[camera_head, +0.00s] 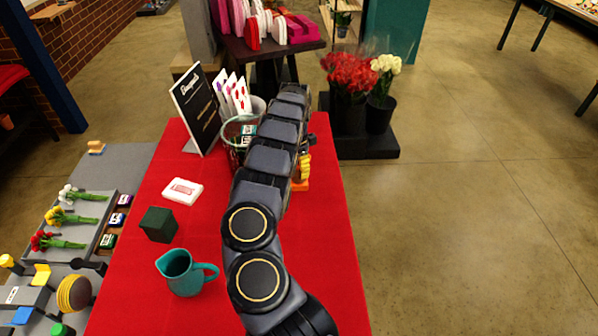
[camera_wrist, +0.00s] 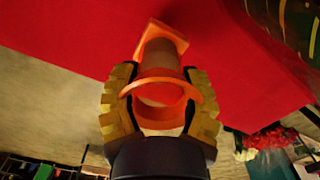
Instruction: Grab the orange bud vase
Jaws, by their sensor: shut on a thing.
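The orange bud vase (camera_wrist: 160,55) is in the wrist view, with a squarish base at the far end and a flared round rim facing the camera. My gripper (camera_wrist: 160,78) is shut on it, with one yellow padded finger on each side near the rim. In the head view, my gripper (camera_head: 304,166) is mostly hidden behind my arm at the table's right side. A bit of the orange vase (camera_head: 301,186) shows below the fingers, over the red cloth. I cannot tell whether its base touches the table.
The red table (camera_head: 210,240) holds a teal jug (camera_head: 183,274), a dark green block (camera_head: 158,224), a white card box (camera_head: 183,191) and a black sign (camera_head: 196,108). Flower buckets (camera_head: 349,108) stand beyond the table at the right.

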